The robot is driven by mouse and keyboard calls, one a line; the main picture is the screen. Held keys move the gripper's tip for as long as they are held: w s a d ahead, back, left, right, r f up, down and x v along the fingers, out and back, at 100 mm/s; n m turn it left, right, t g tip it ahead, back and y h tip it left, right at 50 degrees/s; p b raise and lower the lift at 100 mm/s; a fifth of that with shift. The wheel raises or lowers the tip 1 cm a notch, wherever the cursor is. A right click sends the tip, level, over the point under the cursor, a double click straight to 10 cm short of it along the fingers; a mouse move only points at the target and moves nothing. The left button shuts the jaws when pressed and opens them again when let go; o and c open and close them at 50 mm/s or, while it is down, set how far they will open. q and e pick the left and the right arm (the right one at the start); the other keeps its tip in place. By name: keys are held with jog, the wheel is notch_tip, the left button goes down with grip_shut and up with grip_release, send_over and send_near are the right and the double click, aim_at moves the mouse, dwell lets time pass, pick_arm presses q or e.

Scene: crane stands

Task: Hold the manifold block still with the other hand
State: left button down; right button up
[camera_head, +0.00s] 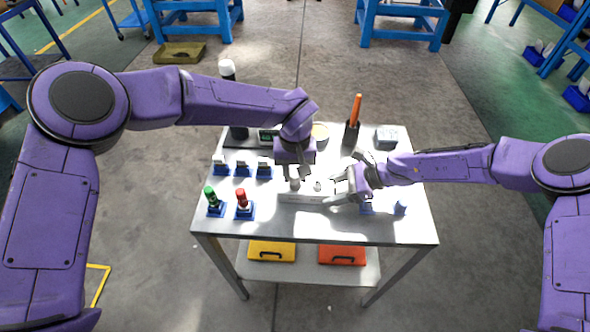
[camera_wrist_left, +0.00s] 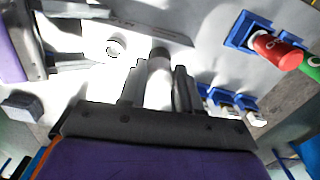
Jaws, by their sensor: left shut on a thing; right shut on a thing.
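The manifold block (camera_head: 302,198) is a pale grey block near the front middle of the table. It also shows in the left wrist view (camera_wrist_left: 160,28), with a round port on its face. My right gripper (camera_head: 343,192) is shut on the block's right end; it also shows in the left wrist view (camera_wrist_left: 82,45). My left gripper (camera_head: 295,179) points down over the block. It is shut on a small pale cylindrical part with a dark end (camera_wrist_left: 159,57), at or close to the block. I cannot tell whether the part is seated.
A green-topped part (camera_head: 210,196) and a red-topped part (camera_head: 242,199) stand in blue holders at front left. A black cup with an orange-handled tool (camera_head: 354,112) stands at the back.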

pick_arm(q)
jog(key=shift+f, duration=0.45)
jog(key=m, duration=0.5)
jog(key=shift+a, duration=0.1)
jog(key=c, duration=0.7)
grip_release()
jog(key=shift+c, duration=0.8)
